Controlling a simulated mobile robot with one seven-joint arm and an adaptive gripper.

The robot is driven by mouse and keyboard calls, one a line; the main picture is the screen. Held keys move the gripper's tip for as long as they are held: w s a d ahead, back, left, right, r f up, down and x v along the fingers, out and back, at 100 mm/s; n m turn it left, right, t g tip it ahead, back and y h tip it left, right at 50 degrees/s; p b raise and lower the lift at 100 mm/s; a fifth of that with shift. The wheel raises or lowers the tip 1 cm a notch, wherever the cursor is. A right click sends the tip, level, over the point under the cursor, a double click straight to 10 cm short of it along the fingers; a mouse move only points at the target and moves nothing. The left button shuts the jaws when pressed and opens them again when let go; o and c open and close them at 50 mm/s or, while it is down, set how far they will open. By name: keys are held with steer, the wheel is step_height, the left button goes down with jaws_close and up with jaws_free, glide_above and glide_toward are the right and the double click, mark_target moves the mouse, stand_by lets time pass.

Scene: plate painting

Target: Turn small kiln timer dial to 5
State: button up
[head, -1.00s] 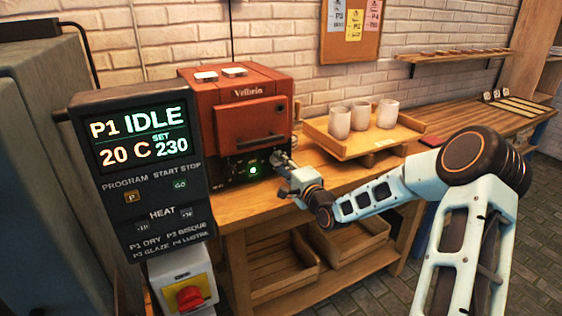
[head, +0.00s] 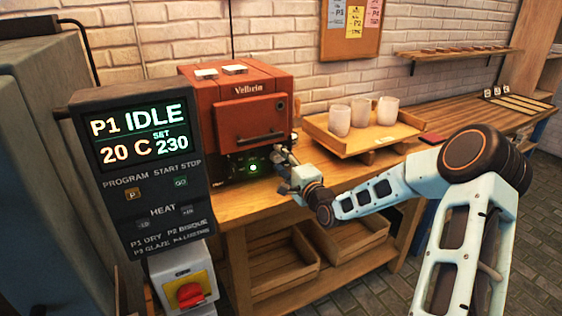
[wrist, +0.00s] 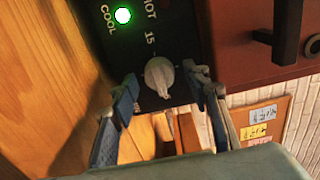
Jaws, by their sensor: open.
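The small red kiln (head: 240,110), marked Vellrin, stands on the wooden bench with a black control panel along its lower front. In the wrist view its grey timer dial (wrist: 159,75) sits on the black panel, with "15" printed beside it. The dial's narrow end points toward the bottom of the picture; the number there is hidden or too small to read. My gripper (wrist: 165,88) is open, with one finger on each side of the dial and no clear contact. In the head view my gripper (head: 287,162) is at the panel's right end and hides the dial.
A green lamp (wrist: 123,15) glows beside "COOL". A wooden tray (head: 365,146) with three pale cups stands right of the kiln. A large controller (head: 140,180) reading IDLE is at front left. The kiln door handle (wrist: 275,45) juts out near my gripper.

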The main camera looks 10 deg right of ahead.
steer(key=shift+s, duration=0.1)
steer(key=v, duration=1.1)
steer(key=shift+s, duration=0.35)
steer(key=shift+d, duration=0.2)
